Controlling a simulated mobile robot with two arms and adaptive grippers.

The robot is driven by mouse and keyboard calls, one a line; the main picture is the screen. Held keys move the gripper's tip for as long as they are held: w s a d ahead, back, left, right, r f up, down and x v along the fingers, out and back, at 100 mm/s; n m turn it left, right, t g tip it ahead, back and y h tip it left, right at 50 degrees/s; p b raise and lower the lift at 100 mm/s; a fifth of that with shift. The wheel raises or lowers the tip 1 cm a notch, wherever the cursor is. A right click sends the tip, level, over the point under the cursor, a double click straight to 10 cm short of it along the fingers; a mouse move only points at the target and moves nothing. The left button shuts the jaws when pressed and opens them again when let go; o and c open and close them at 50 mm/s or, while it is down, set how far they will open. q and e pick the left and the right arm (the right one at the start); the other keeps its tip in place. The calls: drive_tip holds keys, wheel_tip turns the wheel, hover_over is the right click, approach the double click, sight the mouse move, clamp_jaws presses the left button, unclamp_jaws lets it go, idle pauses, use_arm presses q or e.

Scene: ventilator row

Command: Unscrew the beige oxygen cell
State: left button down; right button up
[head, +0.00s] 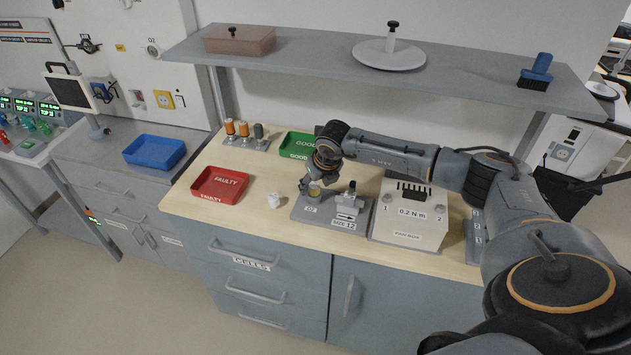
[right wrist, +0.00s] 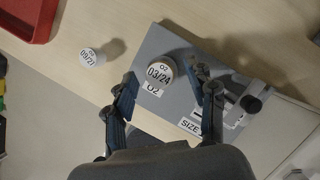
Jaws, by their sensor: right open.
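The beige oxygen cell (head: 315,190) stands upright in the grey O2 plate (head: 300,212) on the bench. In the right wrist view the cell (right wrist: 160,71) shows its round white top marked O2 03/24. My right gripper (head: 312,183) is open at the cell. In the right wrist view its two fingers (right wrist: 163,88) are on either side of the cell, with gaps showing, and it holds nothing. I cannot tell how far down the cell the fingertips reach. A white cell (head: 274,200) marked 09/21 (right wrist: 93,57) stands loose left of the plate. My left gripper is out of view.
A clamp marked SIZE 12 (head: 348,203) is right of the cell, then a 0.2 N m box (head: 410,225). A red FAULTY tray (head: 220,184), a green GOOD tray (head: 297,143) and a cell rack (head: 245,142) are left and behind. A shelf (head: 290,62) hangs above.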

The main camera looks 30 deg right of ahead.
drive_tip(key=shift+f, duration=0.2)
drive_tip(key=shift+c, duration=0.2)
drive_tip(key=c, duration=1.1)
drive_tip(key=shift+f+n+y+b, duration=0.15)
drive_tip(key=shift+n+y+b, duration=0.25)
drive_tip(key=shift+n+b, duration=0.55)
clamp_jaws()
drive_tip(key=n+y+b, duration=0.1)
drive_tip(key=n+b, duration=0.1)
drive_tip(key=n, duration=0.1)
drive_tip(key=shift+d, duration=0.1)
drive_tip(key=shift+n, duration=0.55)
drive_tip(key=shift+b, duration=0.3)
